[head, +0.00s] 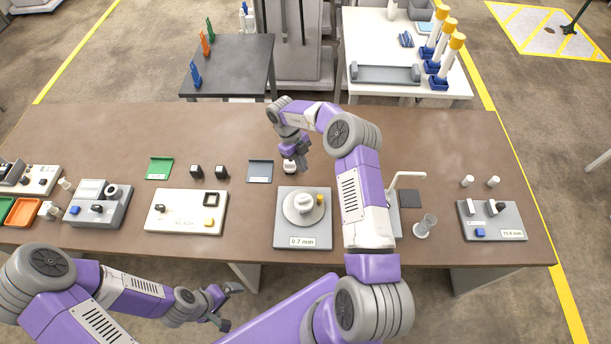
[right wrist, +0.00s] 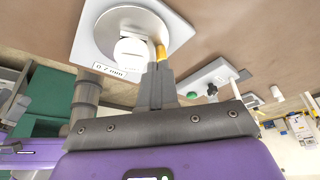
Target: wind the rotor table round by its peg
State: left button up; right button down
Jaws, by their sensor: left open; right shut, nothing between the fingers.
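The rotor table is a pale round disc (head: 301,207) with a white knob in its middle, on a square grey base (head: 286,233) labelled 0.7 mm. Its yellow peg (head: 320,199) stands at the disc's right rear. My right gripper (head: 300,166) is shut and empty, behind the base and apart from the peg in the head view. In the right wrist view, its fingertips (right wrist: 160,68) overlap the lower end of the yellow peg (right wrist: 161,52); contact cannot be told there. My left gripper (head: 228,306) is open and empty, off the bench's front edge.
A small black and white object (head: 290,168) sits just below my right gripper. A grey tray (head: 260,171) and a white panel (head: 187,212) lie left of the rotor.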

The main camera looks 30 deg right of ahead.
jog(key=w+r, duration=0.1)
jog(key=n+h+b, duration=0.5)
jog(key=n+b, duration=1)
jog(key=n, duration=0.1)
send_over(311, 190)
jog(key=w+a, duration=0.2)
jog(key=a, duration=0.1)
notch_tip(311, 190, down, 10)
jog(key=shift+d+r, duration=0.1)
jog(key=shift+r, duration=0.05)
jog(key=s, duration=0.1)
jog(key=s+d, duration=0.1)
jog(key=shift+s+f+b, duration=0.25)
jog(key=shift+s+b, duration=0.05)
jog(key=shift+s+d, duration=0.15)
jog(key=shift+s, duration=0.65)
